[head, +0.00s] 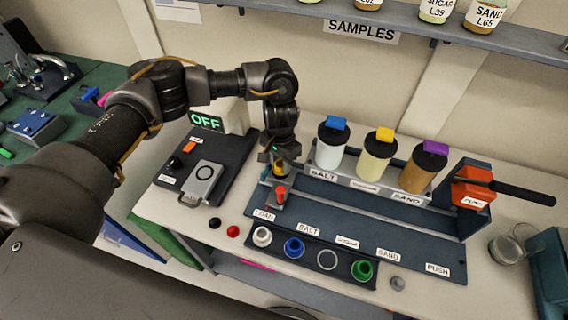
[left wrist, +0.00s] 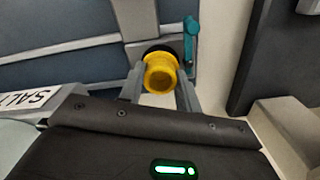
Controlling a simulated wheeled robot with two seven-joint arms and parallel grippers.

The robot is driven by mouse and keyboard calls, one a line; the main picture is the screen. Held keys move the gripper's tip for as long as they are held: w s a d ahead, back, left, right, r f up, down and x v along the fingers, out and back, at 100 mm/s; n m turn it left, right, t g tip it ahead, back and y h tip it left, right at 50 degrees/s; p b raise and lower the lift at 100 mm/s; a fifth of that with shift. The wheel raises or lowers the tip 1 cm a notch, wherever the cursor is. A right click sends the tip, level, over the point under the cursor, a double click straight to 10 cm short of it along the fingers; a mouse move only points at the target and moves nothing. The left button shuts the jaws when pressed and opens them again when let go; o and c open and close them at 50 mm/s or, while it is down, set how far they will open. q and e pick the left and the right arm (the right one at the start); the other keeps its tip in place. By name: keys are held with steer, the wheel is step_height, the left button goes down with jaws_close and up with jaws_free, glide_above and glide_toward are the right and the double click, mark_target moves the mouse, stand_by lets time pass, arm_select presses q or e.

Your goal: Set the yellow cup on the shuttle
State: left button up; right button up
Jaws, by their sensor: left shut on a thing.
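The yellow cup (head: 280,168) is between the fingers of my left gripper (head: 281,164), which is shut on it. In the left wrist view the yellow cup (left wrist: 161,73) shows clearly, with a finger on each side. The grey shuttle (head: 271,198) is at the LOAD end of the dark blue track, just below the cup in the head view. In the left wrist view the shuttle (left wrist: 152,27) has a dark round part, partly hidden behind the cup, and a teal handle beside it. I cannot tell whether the cup touches the shuttle. My right gripper is out of view.
A front rack (head: 310,262) holds white, blue and green cups, with an empty round place between blue and green. Several lidded jars, one purple-topped (head: 418,168), stand behind the track. An orange block with a black handle (head: 472,190) is at right. An OFF display box (head: 221,118) stands left.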

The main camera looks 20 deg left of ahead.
arm_select(q)
steer(key=shift+f, duration=0.1)
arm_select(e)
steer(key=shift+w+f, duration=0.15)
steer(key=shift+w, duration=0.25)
arm_select(q)
steer(key=shift+f, duration=0.6)
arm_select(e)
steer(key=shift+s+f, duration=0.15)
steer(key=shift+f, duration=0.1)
arm_select(q)
steer(key=o, duration=1.1)
steer(key=shift+r, duration=0.1)
steer(key=shift+a, duration=0.1)
steer(key=shift+w+r, duration=0.1)
